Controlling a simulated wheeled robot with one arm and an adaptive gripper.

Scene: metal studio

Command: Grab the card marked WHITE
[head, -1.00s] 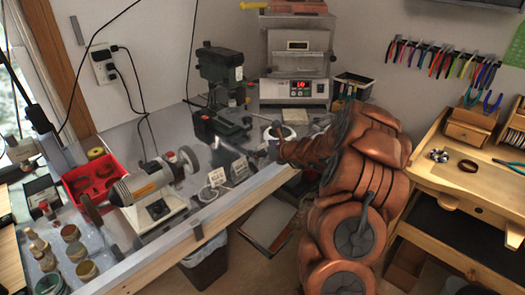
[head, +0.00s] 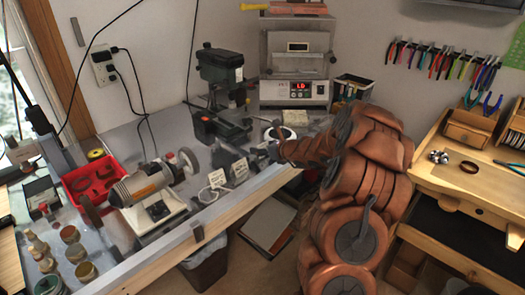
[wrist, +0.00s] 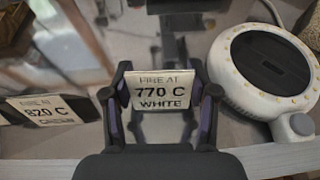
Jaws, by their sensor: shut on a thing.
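The card marked WHITE (wrist: 160,95) reads "FIRE AT 770 C WHITE" in the wrist view. My gripper (wrist: 160,76) is shut on it, with one dark finger at each side edge. The card faces the wrist camera and looks nearly level. Whether it still touches the bench is hard to tell. A second card (wrist: 45,111), marked 820 C, stands to its left, apart from my gripper; its lowest word is blurred. In the head view two small cards (head: 217,178) (head: 239,169) show near the bench's front edge, too small to read. My gripper is near them, to the right.
A round white device (wrist: 268,65) sits close to the right of my gripper. In the head view a bench grinder (head: 148,185) stands left of the cards and a green drill press (head: 220,75) behind them. The bench's wooden front edge (head: 215,222) runs just in front.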

